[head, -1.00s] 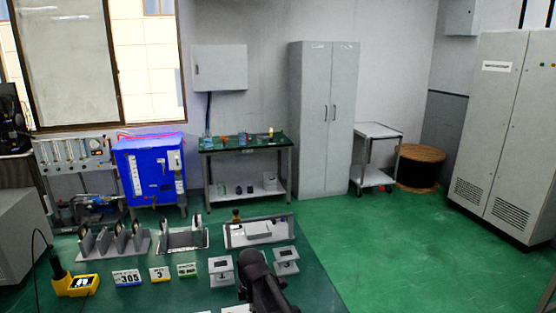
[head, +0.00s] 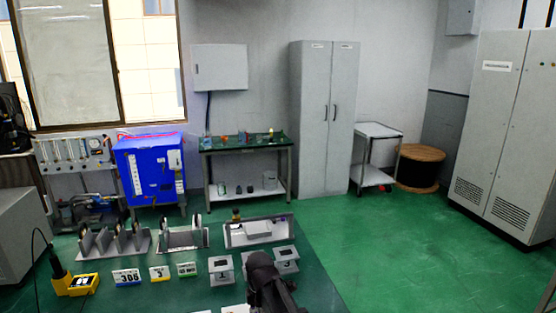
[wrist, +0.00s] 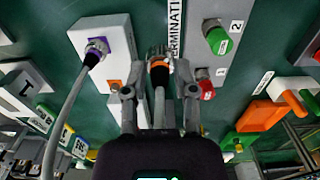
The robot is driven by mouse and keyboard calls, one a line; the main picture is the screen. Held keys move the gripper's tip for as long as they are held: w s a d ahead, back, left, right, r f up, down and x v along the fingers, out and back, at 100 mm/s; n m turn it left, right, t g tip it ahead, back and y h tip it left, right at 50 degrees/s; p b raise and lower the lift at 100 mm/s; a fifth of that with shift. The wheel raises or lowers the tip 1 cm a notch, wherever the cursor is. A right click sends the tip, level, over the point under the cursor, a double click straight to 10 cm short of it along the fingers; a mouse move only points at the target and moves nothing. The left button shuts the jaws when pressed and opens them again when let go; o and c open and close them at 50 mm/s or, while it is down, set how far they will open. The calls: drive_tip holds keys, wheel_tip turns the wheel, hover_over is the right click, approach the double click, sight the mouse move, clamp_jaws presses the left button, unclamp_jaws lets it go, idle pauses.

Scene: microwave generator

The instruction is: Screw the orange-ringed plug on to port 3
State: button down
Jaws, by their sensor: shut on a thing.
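In the wrist view, my gripper (wrist: 160,92) has a finger on each side of the orange-ringed plug (wrist: 159,64) and is shut on it. The plug has a metal collar above its orange ring, and a grey cable below runs between the fingers. The collar lies between a white box (wrist: 92,32) and a grey panel (wrist: 188,22) lettered "TERMINATI...". I cannot tell whether it touches either. No port marked 3 can be made out. In the head view, my dark arm covers the gripper and plug.
A purple-ringed plug (wrist: 97,48) with a grey cable sits on the white box, close left. The panel carries a green cap (wrist: 219,40) near a 2 and a red cap (wrist: 206,90). Orange (wrist: 262,116) and green blocks lie right. Numbered stands (head: 222,271) flank my arm.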

drive_tip(key=shift+s+d+f, duration=0.1)
drive_tip(key=shift+s+d, duration=0.2)
drive_tip(key=shift+d, duration=0.2)
drive_tip(key=shift+s+d, duration=0.25)
drive_tip(key=shift+d, duration=0.25)
drive_tip(key=shift+d, duration=0.1)
drive_tip(key=shift+s+d+f+b, duration=0.1)
drive_tip(key=shift+s+d, duration=0.3)
drive_tip(key=shift+d, duration=0.3)
drive_tip(key=shift+s+d+f+b, duration=0.1)
drive_tip(key=shift+s+d, duration=0.25)
drive_tip(key=shift+d, duration=0.35)
drive_tip(key=shift+s+d+b, duration=0.1)
drive_tip(key=shift+s+d, duration=0.3)
drive_tip(key=shift+d, duration=0.3)
drive_tip(key=shift+d, duration=0.1)
drive_tip(key=shift+s+d+f, duration=0.1)
drive_tip(key=shift+s+d, duration=0.35)
drive_tip(key=shift+d, duration=0.35)
drive_tip(key=shift+s+d+f, duration=0.1)
drive_tip(key=shift+s+d, duration=0.35)
drive_tip(key=shift+d, duration=0.3)
drive_tip(key=shift+f+b, duration=0.15)
drive_tip(key=shift+b, duration=0.2)
drive_tip(key=shift+n, duration=0.3)
drive_tip(key=shift+f+b, duration=2.7)
drive_tip(key=shift+f+b, duration=0.55)
drive_tip(key=shift+c, duration=1.7)
unclamp_jaws()
